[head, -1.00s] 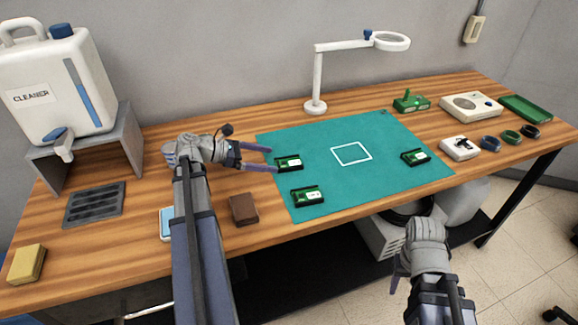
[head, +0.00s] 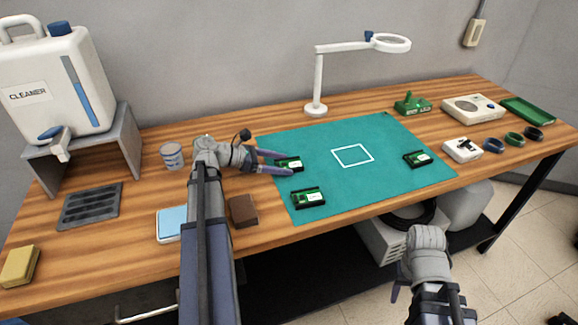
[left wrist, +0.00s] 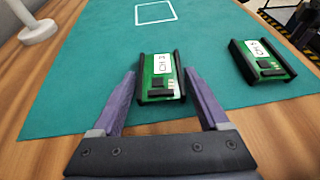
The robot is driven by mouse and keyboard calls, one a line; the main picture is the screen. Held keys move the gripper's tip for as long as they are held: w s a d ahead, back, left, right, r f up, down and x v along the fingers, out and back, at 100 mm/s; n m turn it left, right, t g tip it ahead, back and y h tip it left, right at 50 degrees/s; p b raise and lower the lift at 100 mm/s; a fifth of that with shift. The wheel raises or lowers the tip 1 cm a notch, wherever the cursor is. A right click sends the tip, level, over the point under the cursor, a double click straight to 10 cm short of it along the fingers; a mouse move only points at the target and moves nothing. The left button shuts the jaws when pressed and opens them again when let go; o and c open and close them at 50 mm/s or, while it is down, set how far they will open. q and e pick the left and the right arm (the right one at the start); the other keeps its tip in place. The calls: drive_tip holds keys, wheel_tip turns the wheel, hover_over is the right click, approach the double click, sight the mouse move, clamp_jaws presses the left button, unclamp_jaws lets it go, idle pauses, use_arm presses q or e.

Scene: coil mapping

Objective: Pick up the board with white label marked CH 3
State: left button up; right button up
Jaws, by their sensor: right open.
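The board with the white label CH 3 (head: 291,165) lies on the teal mat near its left edge. In the left wrist view this board (left wrist: 158,88) is green with dark side rails, and its label reads upside down. My left gripper (head: 284,162) is open, its purple fingers on either side of the board with gaps showing; it also shows in the left wrist view (left wrist: 160,73). My right gripper (head: 400,280) is open and empty, in front of the table's edge.
A second board (head: 309,197) lies nearer the front; its label seems to read CH 4 in the left wrist view (left wrist: 263,61). A third board (head: 418,159) lies at the mat's right. The mat (head: 345,190) has a white square outline. A magnifier lamp (head: 317,85) stands behind.

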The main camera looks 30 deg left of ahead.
sight(281, 165)
use_arm(q)
drive_tip(key=c, duration=0.9)
drive_tip(key=shift+r, duration=0.1)
drive_tip(key=shift+c, duration=0.2)
wheel_tip(281, 165, up, 10)
drive_tip(key=p, duration=1)
